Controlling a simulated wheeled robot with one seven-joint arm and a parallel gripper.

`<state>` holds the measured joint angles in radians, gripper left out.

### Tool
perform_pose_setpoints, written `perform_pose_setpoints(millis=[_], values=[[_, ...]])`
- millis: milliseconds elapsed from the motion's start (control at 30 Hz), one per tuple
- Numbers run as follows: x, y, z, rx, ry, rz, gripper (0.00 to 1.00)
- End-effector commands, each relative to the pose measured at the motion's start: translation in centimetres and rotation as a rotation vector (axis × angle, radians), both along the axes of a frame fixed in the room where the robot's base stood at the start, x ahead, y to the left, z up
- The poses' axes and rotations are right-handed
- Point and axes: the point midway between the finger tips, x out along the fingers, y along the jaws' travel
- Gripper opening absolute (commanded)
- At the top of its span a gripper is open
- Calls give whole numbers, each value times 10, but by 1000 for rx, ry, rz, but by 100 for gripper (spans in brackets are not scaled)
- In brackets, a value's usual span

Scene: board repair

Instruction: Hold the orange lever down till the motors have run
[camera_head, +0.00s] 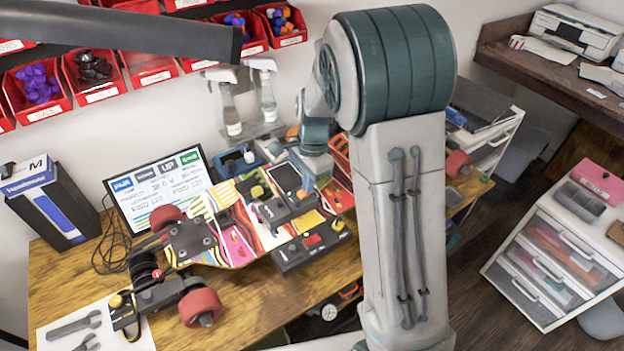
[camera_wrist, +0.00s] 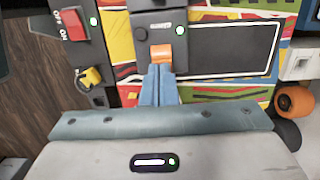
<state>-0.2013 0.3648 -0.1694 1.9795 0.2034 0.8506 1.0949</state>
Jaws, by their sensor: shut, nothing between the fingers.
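The orange lever (camera_wrist: 161,51) shows in the wrist view on a dark box (camera_wrist: 150,22) fixed to the colourful skateboard deck. A green light glows on that box beside the lever. My gripper (camera_wrist: 160,68) is shut and empty, with its blue fingertips right at the lever's near edge. I cannot tell whether they press on it or how far down the lever is. In the head view, the skateboard (camera_head: 236,232) lies on the bench, with red wheels. My arm covers part of that area, and I cannot make out the fingertips or the lever there.
A dark control box (camera_head: 290,258) with a red switch (camera_wrist: 74,25) and a yellow knob (camera_wrist: 90,77) sits beside the board; its green light is lit. A monitor (camera_head: 150,185), spray bottles (camera_head: 230,110) and red bins (camera_head: 88,75) stand behind. Wrenches (camera_head: 75,326) lie front left.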

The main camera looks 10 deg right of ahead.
Motion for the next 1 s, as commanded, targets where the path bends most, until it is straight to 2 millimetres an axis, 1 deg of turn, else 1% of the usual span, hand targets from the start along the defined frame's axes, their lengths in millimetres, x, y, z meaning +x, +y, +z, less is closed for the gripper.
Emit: perform_pose_setpoints(millis=[200,367,667,800,900,1000], values=[[0,-2,0,-1,2,-4,0],[0,-3,11,-1,0,-4,0],[3,-7,56,1,-7,-1,0],[4,-11,89,2,-7,-2,0],[5,-13,109,0,-6,-1,0],[5,-15,124,0,-3,0,0]])
